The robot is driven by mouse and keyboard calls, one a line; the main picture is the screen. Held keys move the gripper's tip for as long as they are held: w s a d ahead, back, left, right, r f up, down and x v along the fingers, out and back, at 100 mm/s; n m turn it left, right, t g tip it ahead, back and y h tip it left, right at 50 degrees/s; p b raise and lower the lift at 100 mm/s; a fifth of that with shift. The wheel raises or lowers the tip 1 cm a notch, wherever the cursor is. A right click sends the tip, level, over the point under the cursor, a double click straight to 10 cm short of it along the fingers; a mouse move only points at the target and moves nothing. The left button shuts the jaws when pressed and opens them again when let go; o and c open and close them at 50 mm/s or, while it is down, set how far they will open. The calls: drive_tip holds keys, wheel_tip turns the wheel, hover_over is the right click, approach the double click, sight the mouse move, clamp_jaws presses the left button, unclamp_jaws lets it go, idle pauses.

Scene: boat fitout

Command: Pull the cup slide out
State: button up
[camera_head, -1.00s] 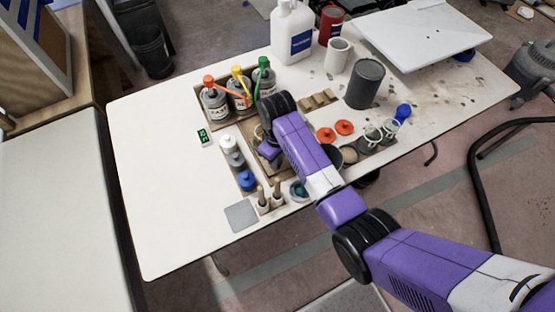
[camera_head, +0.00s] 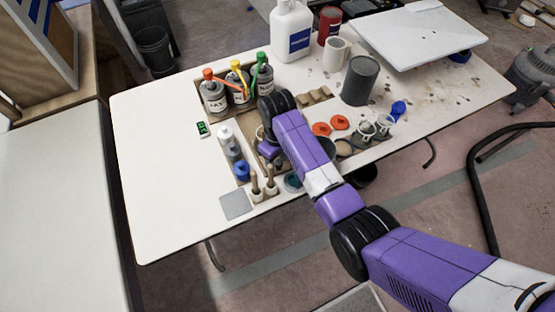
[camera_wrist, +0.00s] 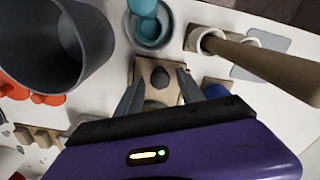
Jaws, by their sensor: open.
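In the wrist view a pale wooden plate (camera_wrist: 147,70) with a round dark knob (camera_wrist: 160,79) lies ahead of my gripper; I take it to be the cup slide. My gripper (camera_wrist: 160,84) is open, with one finger on each side of the knob. I cannot tell whether the fingers touch it. In the head view my gripper (camera_head: 268,152) is over the wooden inset of the table, and my arm hides most of the slide there.
A grey cup (camera_wrist: 60,45), a teal item in a small pot (camera_wrist: 148,28) and a brush handle (camera_wrist: 265,68) stand close around my gripper. Bottles with coloured tops (camera_head: 238,90) stand behind it. The white table's (camera_head: 160,160) left side is mostly clear.

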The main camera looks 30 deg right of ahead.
drive_tip(key=shift+r, duration=3.9)
drive_tip(key=w+r+m+t, duration=0.1)
drive_tip(key=w+r+t, duration=0.4)
drive_tip(key=w, duration=0.5)
drive_tip(key=s+r+m+t, duration=0.1)
drive_tip(key=s+r+t, duration=0.2)
drive_tip(key=s, duration=1.2)
drive_tip(key=s+r+m+t+b, duration=0.1)
drive_tip(key=s+r+t, duration=0.2)
drive_tip(key=s, duration=1.3)
drive_tip(key=s+r+m+t+b, duration=0.1)
drive_tip(key=s+r+t, duration=0.2)
drive_tip(key=s, duration=1.3)
drive_tip(key=shift+s+r+m+t, duration=0.2)
drive_tip(key=shift+m+t, duration=0.1)
drive_tip(key=shift+t, duration=0.1)
